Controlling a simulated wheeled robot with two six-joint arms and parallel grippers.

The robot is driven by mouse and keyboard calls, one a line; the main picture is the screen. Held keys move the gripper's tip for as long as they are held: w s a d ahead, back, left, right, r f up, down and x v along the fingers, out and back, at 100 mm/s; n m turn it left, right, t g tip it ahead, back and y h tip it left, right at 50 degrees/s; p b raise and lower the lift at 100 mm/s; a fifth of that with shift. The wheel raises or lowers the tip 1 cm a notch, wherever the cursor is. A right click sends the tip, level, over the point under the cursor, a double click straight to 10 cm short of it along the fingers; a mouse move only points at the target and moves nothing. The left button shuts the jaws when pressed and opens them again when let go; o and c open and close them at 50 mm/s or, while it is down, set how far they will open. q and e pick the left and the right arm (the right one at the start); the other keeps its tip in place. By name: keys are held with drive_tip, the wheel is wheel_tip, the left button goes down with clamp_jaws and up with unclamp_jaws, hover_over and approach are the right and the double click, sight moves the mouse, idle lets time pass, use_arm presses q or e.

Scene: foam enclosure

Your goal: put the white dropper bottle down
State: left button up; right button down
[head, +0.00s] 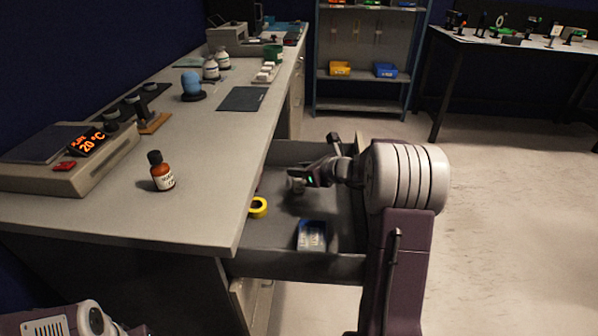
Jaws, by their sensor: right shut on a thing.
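My right gripper (308,177) reaches over an open grey drawer (275,262) under the bench. It is shut on a small pale object, which looks like the white dropper bottle (297,186). The bottle is partly hidden by the fingers and is small in the picture. It is inside the drawer's outline, but I cannot tell whether it touches the drawer floor. Part of my left arm shows at the bottom left corner; its gripper is not in view.
A yellow tape roll (258,207) and a blue-and-white box (311,236) lie in the drawer. A brown bottle with a black cap (162,174) stands on the bench (205,205), near a device with a lit display (75,160). Shelves (365,75) stand behind.

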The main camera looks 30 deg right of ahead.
drive_tip(key=shift+f, duration=0.25)
drive_tip(key=c, duration=1.2)
unclamp_jaws()
drive_tip(key=shift+c, duration=0.2)
drive_tip(key=shift+r, duration=0.1)
drive_tip(key=shift+r, duration=0.2)
drive_tip(key=p+v, duration=0.3)
drive_tip(key=v, duration=0.9)
drive_tip(key=shift+p, duration=0.4)
